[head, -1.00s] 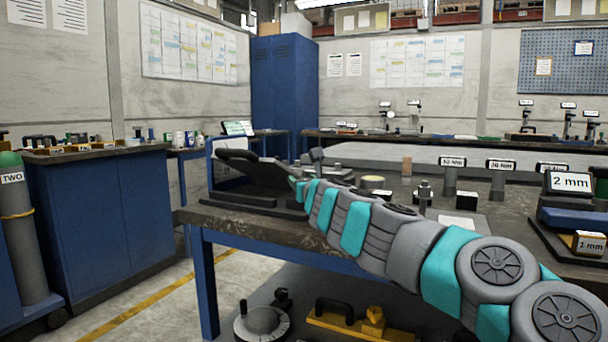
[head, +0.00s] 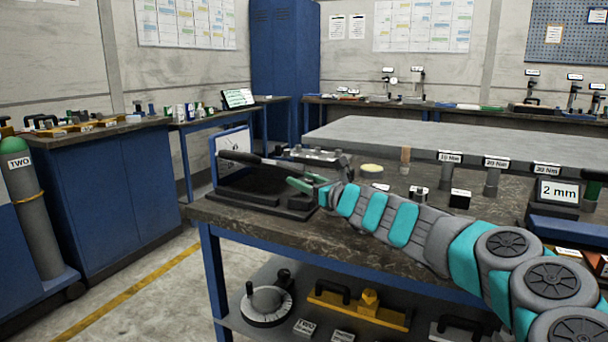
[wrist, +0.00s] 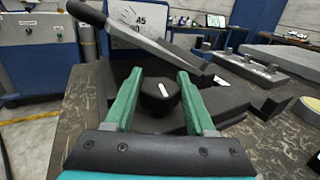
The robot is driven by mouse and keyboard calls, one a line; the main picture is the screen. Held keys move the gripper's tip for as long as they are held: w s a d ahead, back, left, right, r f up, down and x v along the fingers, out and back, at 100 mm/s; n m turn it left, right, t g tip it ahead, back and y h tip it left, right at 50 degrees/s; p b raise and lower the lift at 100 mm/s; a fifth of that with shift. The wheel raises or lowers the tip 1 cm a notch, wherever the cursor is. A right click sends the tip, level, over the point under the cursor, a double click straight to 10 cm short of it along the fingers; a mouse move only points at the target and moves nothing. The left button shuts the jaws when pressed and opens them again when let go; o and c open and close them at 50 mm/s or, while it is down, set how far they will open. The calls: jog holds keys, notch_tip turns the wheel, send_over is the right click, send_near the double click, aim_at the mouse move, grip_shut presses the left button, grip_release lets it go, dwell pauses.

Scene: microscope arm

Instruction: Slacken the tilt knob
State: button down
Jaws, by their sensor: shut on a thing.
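The tilt knob (wrist: 160,94) is a dark, rounded knob with a white mark on its face. In the head view my gripper (head: 303,186) reaches in from the right, and the knob is hidden there. The arm's black handle (head: 239,158) points left above its dark base (head: 245,198). A scale board (wrist: 128,18) marked 45 stands behind.
A grey raised slab (head: 420,136) and several labelled posts (head: 491,180) stand to the right. A lower shelf holds a round dial (head: 267,305) and a yellow bar tool (head: 360,310).

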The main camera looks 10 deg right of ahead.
aim_at(310, 183)
jog(key=shift+r, duration=0.1)
jog(key=shift+c, duration=1.2)
grip_release()
jog(key=shift+b+v, duration=0.4)
jog(key=shift+v, duration=3.45)
